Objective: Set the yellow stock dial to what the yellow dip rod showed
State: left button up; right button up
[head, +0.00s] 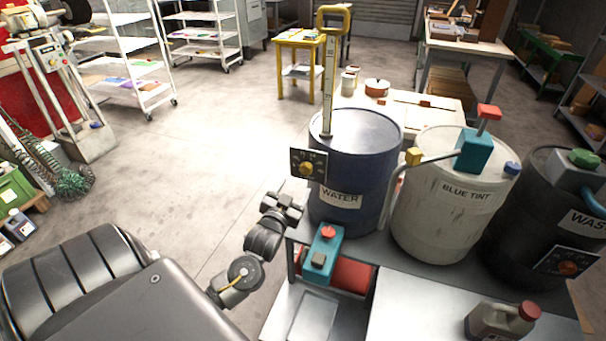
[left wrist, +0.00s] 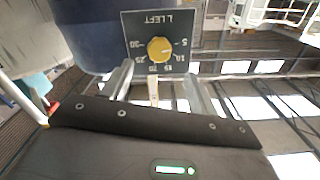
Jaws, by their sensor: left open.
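The yellow stock dial (head: 306,168) is a yellow knob on a dark numbered plate, on the front of the blue WATER drum (head: 352,170). In the left wrist view the yellow knob (left wrist: 160,50) appears upside down with numbers around it. Its exact setting is too small to tell. The yellow-handled dip rod (head: 329,75) stands upright in the drum's top, with its lower part hidden inside. My left gripper (head: 284,203) is just below and left of the dial, apart from it. Its open, empty fingers (left wrist: 158,88) point toward the plate. My right gripper is not in view.
A white BLUE TINT drum (head: 440,215) with a teal pump and a dark WASTE drum (head: 550,200) stand to the right. A teal device with a red button (head: 323,250) sits below the dial. A jug (head: 500,322) stands front right.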

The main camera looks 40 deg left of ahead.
aim_at(305, 171)
pick_arm(q)
jog(key=x, duration=0.8)
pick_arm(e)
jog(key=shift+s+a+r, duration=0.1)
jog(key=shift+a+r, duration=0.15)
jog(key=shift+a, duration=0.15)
pick_arm(q)
jog(key=c, duration=1)
jog(key=shift+p, duration=0.3)
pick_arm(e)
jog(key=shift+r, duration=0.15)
